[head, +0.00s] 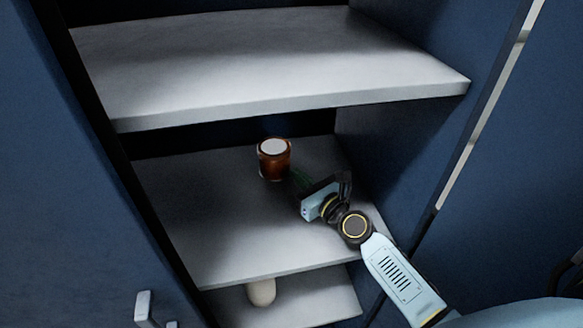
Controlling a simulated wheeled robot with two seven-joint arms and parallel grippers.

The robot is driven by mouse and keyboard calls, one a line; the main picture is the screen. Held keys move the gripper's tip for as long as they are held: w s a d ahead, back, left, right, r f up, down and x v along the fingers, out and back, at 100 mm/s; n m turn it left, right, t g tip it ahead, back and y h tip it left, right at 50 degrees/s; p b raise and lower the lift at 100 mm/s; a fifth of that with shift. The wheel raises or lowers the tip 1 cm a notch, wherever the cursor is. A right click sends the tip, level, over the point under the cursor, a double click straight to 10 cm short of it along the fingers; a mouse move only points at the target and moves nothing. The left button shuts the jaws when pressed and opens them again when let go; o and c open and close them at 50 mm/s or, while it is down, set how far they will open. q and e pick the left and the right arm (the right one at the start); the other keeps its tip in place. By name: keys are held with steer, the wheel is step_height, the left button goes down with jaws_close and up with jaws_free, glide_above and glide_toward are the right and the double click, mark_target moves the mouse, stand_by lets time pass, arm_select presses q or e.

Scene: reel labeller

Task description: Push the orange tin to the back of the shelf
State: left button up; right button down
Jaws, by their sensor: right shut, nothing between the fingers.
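The orange tin (274,160) stands upright on the middle shelf (195,205), near its back edge. It has a pale top and a brown-orange side. My right gripper (301,180) is over the same shelf, just in front and to the right of the tin. Its fingers are dark and shut, pointing towards the tin's lower right side. I cannot tell whether the fingertips touch the tin. My left gripper is not in view.
An empty upper shelf (250,62) overhangs the middle one. A rounded pale object (261,292) is on the lower shelf (315,298). Blue cabinet walls close both sides, with a handle (143,308) at the lower left. The middle shelf's left and front are clear.

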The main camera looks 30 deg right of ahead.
mark_target(284, 163)
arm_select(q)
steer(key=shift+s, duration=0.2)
arm_select(e)
steer(key=shift+w+a, duration=0.15)
steer(key=shift+w, duration=0.65)
steer(key=shift+w+a, duration=0.15)
steer(key=shift+w, duration=0.65)
steer(key=shift+w+a+f, duration=0.1)
steer(key=shift+w+a, duration=0.05)
steer(key=shift+w, duration=0.6)
steer(key=shift+w+a, duration=0.1)
steer(key=shift+w, duration=0.6)
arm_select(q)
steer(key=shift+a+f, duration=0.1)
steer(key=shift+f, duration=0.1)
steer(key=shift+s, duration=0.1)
arm_select(e)
steer(key=shift+s, duration=0.1)
